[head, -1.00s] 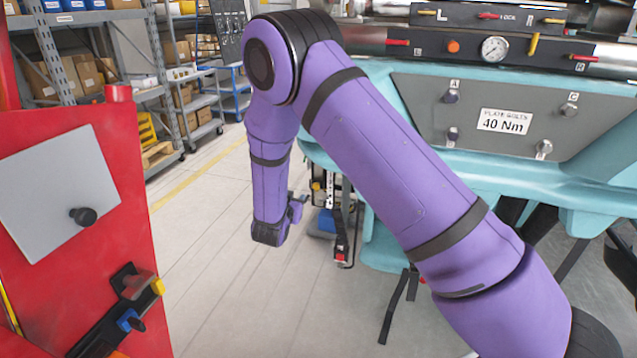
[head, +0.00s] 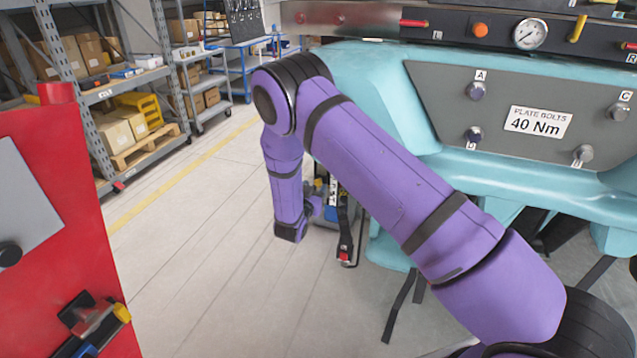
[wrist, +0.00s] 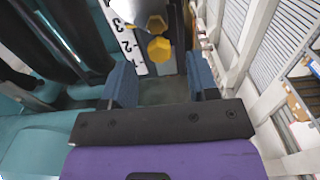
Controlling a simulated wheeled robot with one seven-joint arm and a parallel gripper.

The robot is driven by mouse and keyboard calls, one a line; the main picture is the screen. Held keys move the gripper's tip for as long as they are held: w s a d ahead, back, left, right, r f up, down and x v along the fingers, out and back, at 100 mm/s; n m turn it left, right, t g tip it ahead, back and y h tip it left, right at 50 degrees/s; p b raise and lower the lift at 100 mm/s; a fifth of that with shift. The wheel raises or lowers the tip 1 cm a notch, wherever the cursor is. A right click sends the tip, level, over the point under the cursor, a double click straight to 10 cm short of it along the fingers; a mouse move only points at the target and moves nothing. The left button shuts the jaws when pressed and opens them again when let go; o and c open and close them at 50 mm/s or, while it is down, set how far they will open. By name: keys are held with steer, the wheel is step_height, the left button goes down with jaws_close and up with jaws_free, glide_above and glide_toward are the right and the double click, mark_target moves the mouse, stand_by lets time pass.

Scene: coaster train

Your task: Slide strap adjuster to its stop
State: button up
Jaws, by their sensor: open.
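My gripper (wrist: 160,75) is open in the wrist view, with a blue finger on each side and nothing seen clamped between them. A yellow knob (wrist: 159,49) shows just beyond the fingertips, around the middle of the gap, with a second yellow knob (wrist: 156,24) above it. A white numbered scale (wrist: 127,38) stands left of the knobs. In the head view, my purple wrist hangs beside a black strap (head: 345,225) with a red end piece (head: 345,256). The forearm partly hides that area. I cannot tell for certain which part is the strap adjuster, or whether a finger touches it.
The teal machine body (head: 400,90) with a grey bolt panel (head: 530,110) stands on the right. A red cabinet (head: 70,190) is close at left. Shelving (head: 150,95) stands behind. The floor (head: 200,260) between cabinet and arm is clear.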

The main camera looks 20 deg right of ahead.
mark_target(317, 184)
steer(key=shift+x, duration=1.95)
steer(key=c, duration=0.9)
steer(key=shift+f, duration=1.45)
steer(key=shift+c, duration=0.2)
steer(key=o, duration=0.9)
steer(key=shift+o, duration=0.2)
steer(key=shift+s, duration=0.1)
